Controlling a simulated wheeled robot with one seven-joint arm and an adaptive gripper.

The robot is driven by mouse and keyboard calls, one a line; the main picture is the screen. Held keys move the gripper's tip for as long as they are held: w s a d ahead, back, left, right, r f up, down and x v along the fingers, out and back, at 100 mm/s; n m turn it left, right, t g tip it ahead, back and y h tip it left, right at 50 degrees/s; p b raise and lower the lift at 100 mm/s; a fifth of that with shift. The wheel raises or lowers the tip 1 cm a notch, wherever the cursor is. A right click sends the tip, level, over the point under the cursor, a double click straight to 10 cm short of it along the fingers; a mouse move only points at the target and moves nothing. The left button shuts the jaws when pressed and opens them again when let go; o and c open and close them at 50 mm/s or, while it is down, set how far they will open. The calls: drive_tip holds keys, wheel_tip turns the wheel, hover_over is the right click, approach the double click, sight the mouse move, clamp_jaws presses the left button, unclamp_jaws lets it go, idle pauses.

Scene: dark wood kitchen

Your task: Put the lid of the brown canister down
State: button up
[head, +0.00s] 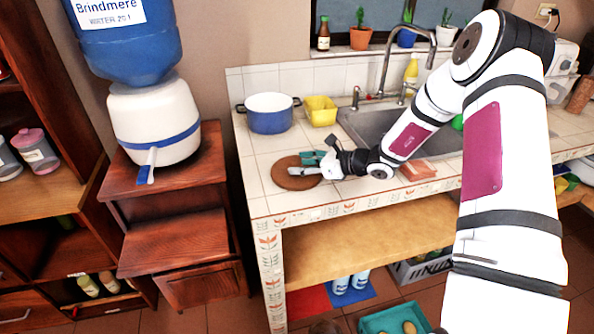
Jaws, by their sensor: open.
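A flat round brown disc (283,178) lies on the tiled counter near its front left corner. I cannot tell whether it is the canister's lid or a round board. My gripper (304,165) reaches in from the right with its fingers open, over the right part of the disc. A teal patch shows at the upper finger; I cannot tell if it is part of the gripper. No lid is clearly visible between the fingers. A brown cylinder (579,96) stands at the far right of the counter; I cannot tell whether it is the brown canister.
A blue pot (270,120) and a yellow container (320,111) stand behind the disc. The sink (365,126) and its tap are behind my arm. A reddish-brown block (418,170) lies right of my gripper. Bare tiles lie left of the disc.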

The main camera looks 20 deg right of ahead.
drive_tip(key=c, duration=1.1)
drive_tip(key=shift+r, duration=0.1)
